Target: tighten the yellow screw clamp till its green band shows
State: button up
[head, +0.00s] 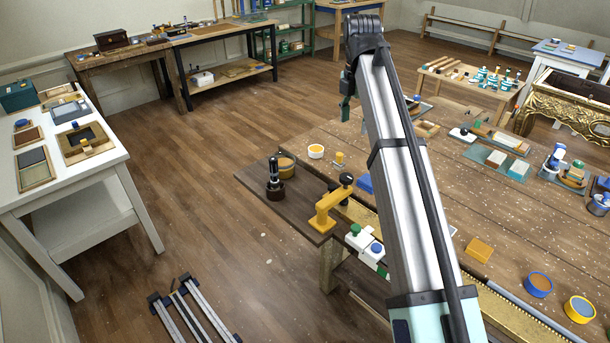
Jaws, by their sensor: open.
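The yellow screw clamp (327,212) stands at the near left corner of the big wooden workbench (420,172), on a dark board. It has a black knob (346,179) on top; no green band can be made out on it at this size. My gripper (345,104) hangs at the far end of my raised arm, well above the clamp in the picture and apart from it. Only a dark part with a green tip shows left of the arm; the rest is hidden behind the arm. It holds nothing that I can see.
A white block with green and blue knobs (366,246) sits close on the right. My arm hides the bench's middle.

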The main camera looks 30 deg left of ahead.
aim_at(347, 176)
jog(key=f+n+p, duration=0.1)
jog(key=f, duration=0.4)
jog(key=f+n+p, duration=0.1)
jog(key=f, duration=0.5)
jog(key=f+n+p, duration=0.1)
jog(key=f+n, duration=0.1)
jog(key=f, duration=0.4)
jog(key=shift+s+a+f, duration=0.2)
jog(key=shift+s+f, duration=0.05)
jog(key=c, duration=1.1)
